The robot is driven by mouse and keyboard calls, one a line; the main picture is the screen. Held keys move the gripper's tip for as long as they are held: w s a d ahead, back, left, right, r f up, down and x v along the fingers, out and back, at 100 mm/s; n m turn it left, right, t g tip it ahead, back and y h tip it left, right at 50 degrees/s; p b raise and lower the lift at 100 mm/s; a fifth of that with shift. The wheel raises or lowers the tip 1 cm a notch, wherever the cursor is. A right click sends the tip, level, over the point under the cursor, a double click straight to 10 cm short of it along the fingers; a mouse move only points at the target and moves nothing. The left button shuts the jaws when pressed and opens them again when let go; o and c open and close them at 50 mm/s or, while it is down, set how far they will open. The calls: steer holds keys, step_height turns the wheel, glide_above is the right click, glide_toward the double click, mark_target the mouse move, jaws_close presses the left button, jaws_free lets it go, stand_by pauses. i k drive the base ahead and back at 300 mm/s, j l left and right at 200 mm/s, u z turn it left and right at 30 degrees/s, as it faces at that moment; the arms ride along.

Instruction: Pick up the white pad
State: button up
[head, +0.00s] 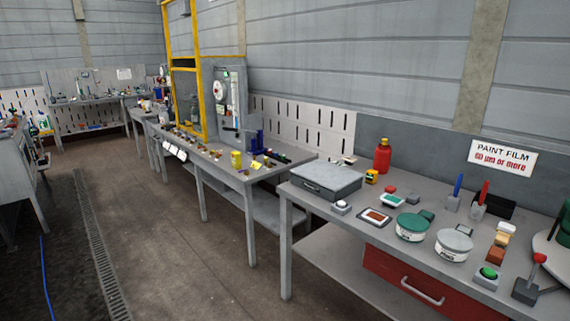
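A small white block that looks like the white pad (506,228) lies on the grey workbench (345,222) at the right. It is at the far end of a short row, behind a tan block (501,239) and a reddish-brown block (496,256). It is small in view, so I cannot tell its exact shape or whether it touches the tan block. My gripper is not in view.
Left of the row stand a grey round tin (453,246) and a green round tin (411,228). A green push button (487,275) and a red-knobbed lever (533,276) are in front. Upright blue (457,187) and red (483,194) handles stand behind. Open floor (190,260) lies left.

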mark_target(507, 227)
steer(key=z, duration=0.4)
steer(key=j+z, duration=0.35)
steer(key=i+j+z, duration=0.1)
steer(key=j+z, duration=0.6)
steer(key=k+j, duration=0.1)
steer(key=j, duration=0.35)
steer(key=j+z, duration=0.1)
steer(key=j, duration=0.35)
steer(key=k+j, duration=0.15)
steer(key=j, duration=0.3)
steer(key=z, duration=0.05)
